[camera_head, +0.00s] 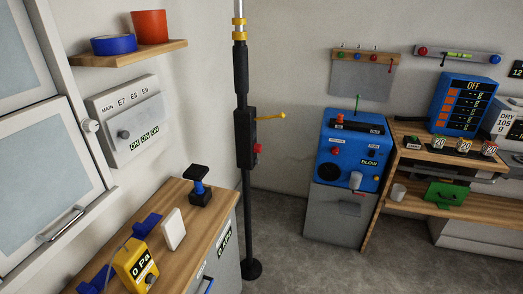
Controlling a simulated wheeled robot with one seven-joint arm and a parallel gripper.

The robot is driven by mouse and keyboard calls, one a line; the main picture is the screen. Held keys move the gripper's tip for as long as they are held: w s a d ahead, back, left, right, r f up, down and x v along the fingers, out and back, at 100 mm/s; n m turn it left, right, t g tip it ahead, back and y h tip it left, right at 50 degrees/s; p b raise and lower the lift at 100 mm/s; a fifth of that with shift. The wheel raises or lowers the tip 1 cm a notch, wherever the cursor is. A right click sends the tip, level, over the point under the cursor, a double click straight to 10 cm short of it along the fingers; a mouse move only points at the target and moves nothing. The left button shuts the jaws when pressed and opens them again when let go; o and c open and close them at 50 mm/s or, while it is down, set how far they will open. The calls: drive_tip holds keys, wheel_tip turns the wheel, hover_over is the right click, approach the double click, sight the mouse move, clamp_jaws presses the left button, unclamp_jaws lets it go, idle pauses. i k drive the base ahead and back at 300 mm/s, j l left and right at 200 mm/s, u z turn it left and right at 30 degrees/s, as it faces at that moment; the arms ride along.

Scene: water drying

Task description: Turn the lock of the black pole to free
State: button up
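The black pole (241,80) stands upright on a round black base on the floor, near the middle of the camera_head view. A black box-shaped housing (246,138) is fixed on it at mid height. A yellow lever with a ball end (274,116) sticks out to the right from the housing. A red knob (258,149) sits on the housing below the lever. Which of these is the lock cannot be told, and no readable lock marking shows. Two yellow collars ring the upper pole around a pale section. My gripper is not in view.
A wooden counter (185,222) with a yellow gauge (136,264) and a black-topped stand (199,184) is left of the pole. A blue machine (352,155) and a wooden shelf unit (445,205) stand at right. Grey floor (290,235) is open between them.

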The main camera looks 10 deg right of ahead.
sight(257, 148)
drive_tip(key=i+l, duration=0.4)
drive_tip(key=i+l+z, duration=0.15)
drive_tip(key=i+l, duration=0.25)
drive_tip(key=i, duration=0.15)
drive_tip(key=i+l, duration=0.35)
drive_tip(key=i+l+z, duration=0.1)
drive_tip(key=i+l, duration=0.25)
drive_tip(key=i, duration=0.25)
